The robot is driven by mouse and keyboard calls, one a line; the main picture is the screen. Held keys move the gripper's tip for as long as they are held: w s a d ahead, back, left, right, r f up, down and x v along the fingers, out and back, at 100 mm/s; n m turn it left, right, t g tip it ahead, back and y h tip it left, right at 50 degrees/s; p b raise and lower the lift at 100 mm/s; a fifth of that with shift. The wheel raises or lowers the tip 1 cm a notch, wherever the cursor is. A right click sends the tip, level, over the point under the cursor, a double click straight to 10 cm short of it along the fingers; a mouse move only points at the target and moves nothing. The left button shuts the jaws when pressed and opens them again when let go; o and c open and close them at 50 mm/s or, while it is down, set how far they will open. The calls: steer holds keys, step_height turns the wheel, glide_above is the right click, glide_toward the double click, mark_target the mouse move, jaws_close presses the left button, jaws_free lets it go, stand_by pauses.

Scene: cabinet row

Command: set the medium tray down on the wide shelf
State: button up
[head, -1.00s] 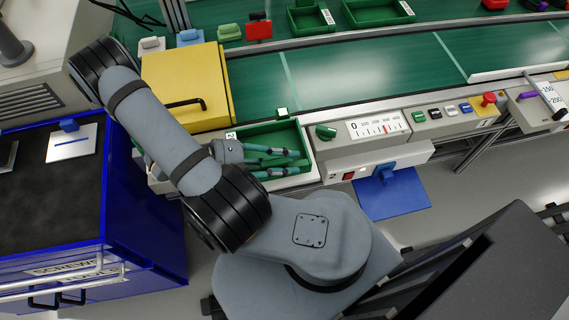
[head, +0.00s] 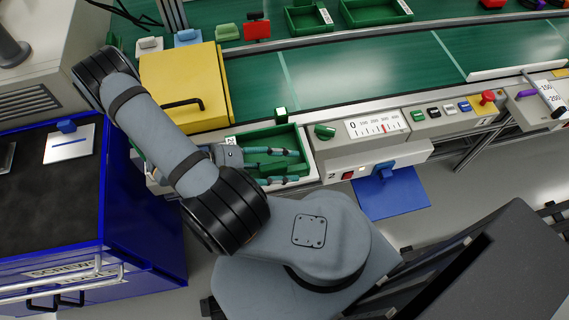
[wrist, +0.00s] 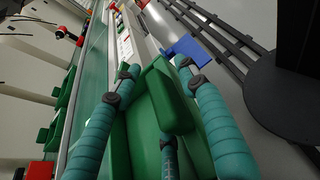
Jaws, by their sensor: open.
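A green tray (head: 288,137) with a white label lies on a light ledge (head: 312,158) in front of the conveyor. I cannot tell for sure whether this ledge is the wide shelf. My gripper (head: 297,166) is at the tray, with its teal fingers spread over its near part. In the wrist view my gripper (wrist: 157,68) is open, its fingers apart on both sides of a green tray wall (wrist: 165,98), with a third finger lower down. The tray's near side is partly hidden by my gripper and arm. I cannot tell whether any finger touches it.
A yellow box (head: 185,85) with a black handle stands just behind left. A green knob (head: 325,131) and a scale panel (head: 378,127) are close on the right. A blue cabinet (head: 130,215) is at left. Two green trays (head: 310,18) (head: 375,12) stand beyond the conveyor.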

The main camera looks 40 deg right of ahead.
mark_target(284, 161)
steer(key=shift+r, duration=0.15)
steer(key=shift+w+a+r, duration=0.1)
steer(key=shift+w+a, duration=0.1)
steer(key=v, duration=1.1)
steer(key=shift+a+r, duration=0.2)
steer(key=shift+a, duration=0.05)
steer(key=shift+d, duration=0.15)
steer(key=x, duration=1.1)
steer(key=shift+s+d+f, duration=0.2)
steer(key=shift+s, duration=0.05)
steer(key=shift+w+d+r, duration=0.1)
steer(key=shift+d+r, duration=0.05)
steer(key=shift+r, duration=0.05)
steer(key=shift+r+p, duration=0.3)
steer(key=shift+r, duration=1)
